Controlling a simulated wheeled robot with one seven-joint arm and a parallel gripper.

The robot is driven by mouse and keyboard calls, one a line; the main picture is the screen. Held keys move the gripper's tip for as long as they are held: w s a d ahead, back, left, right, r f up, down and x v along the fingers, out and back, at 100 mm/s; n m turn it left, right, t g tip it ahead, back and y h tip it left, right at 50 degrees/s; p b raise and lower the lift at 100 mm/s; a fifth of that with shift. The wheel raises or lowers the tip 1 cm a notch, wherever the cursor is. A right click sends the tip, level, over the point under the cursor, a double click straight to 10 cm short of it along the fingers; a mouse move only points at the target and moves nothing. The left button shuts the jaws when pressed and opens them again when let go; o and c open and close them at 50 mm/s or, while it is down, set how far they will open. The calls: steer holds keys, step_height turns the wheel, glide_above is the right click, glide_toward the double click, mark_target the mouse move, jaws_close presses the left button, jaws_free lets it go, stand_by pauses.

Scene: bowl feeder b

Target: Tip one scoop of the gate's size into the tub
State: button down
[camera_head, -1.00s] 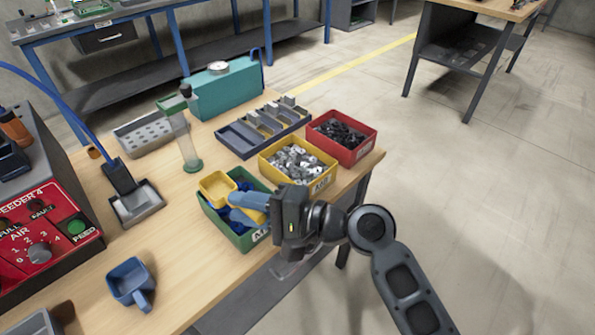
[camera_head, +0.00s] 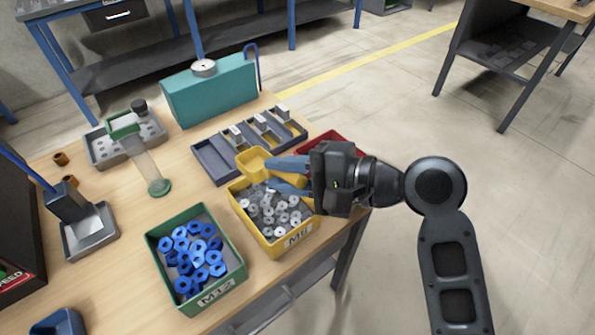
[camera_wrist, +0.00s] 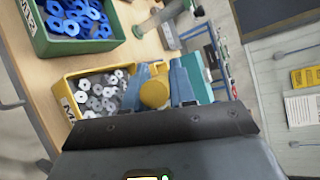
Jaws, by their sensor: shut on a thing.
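My gripper (camera_head: 272,174) is shut on a yellow scoop (camera_head: 255,161), its blue fingers around the handle. The scoop is over the back of the yellow bin (camera_head: 236,208), which holds grey nuts (camera_head: 278,212). In the wrist view the scoop's round yellow handle end (camera_wrist: 154,94) shows between the fingers, beside the yellow bin's nuts (camera_wrist: 98,92). The scoop's visible inside looks yellow; I cannot tell whether it holds any nuts. The green bin (camera_head: 152,252) holds blue nuts (camera_head: 192,258). I cannot tell which container is the tub, nor read the gate's size.
A red bin (camera_head: 335,139) is partly hidden behind my gripper. A grey divided tray (camera_head: 212,160) and a teal box (camera_head: 212,92) stand behind. A clear tube with green ends (camera_head: 158,187), a blue scoop (camera_head: 60,322) and a grey holder (camera_head: 92,234) are at the left.

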steer(key=shift+w+d, duration=0.15)
steer(key=shift+d, duration=0.05)
steer(key=shift+w+f, duration=0.2)
steer(key=shift+f, duration=0.45)
step_height(320, 180, down, 9)
steer(key=g+h+b, duration=0.1)
steer(key=b, duration=0.2)
steer(key=shift+w+a+r+m+b, duration=0.15)
steer(key=shift+w+a+m+b, duration=0.1)
steer(key=shift+m+b, duration=0.1)
